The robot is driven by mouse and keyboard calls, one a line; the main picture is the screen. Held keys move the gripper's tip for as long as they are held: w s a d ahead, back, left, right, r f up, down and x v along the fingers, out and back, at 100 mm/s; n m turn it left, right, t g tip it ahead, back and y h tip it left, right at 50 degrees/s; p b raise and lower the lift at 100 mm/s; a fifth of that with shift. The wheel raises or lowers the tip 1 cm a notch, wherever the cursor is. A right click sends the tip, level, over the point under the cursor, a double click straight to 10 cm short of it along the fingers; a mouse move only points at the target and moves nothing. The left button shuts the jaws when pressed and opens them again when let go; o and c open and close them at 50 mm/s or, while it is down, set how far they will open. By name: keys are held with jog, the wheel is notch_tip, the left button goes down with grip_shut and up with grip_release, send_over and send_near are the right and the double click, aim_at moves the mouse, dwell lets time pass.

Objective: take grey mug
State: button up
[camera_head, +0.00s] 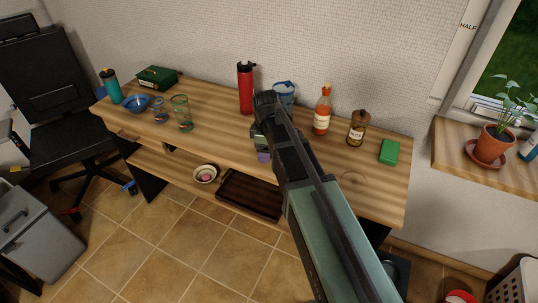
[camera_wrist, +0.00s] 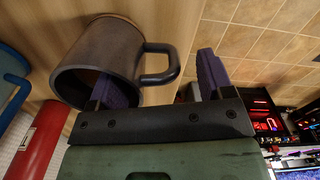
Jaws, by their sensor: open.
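The dark grey mug (camera_wrist: 97,58) shows large in the wrist view, its opening turned partly toward the camera and its looped handle (camera_wrist: 174,66) on the right. My gripper (camera_wrist: 158,76) is open, with two purple fingers spread apart. The left finger overlaps the mug's mouth and the right finger is beyond the handle, so the handle appears between them. I cannot tell whether either finger touches the mug. In the head view my gripper (camera_head: 263,156) is low over the front of the wooden desk (camera_head: 215,135), and my arm hides the mug.
A red bottle (camera_head: 246,88) and a blue cup (camera_head: 285,93) stand behind my gripper. A sauce bottle (camera_head: 322,112), brown jar (camera_head: 357,128) and green box (camera_head: 389,151) are to the right. Glasses (camera_head: 181,114) and a blue bowl (camera_head: 137,103) are left. A dark tray (camera_head: 248,194) lies below.

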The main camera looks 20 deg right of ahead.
jog(key=shift+f, duration=0.75)
jog(key=shift+r, duration=0.25)
jog(key=c, duration=1.3)
jog(key=shift+r, duration=0.1)
notch_tip(320, 180, up, 20)
jog(key=p, duration=2)
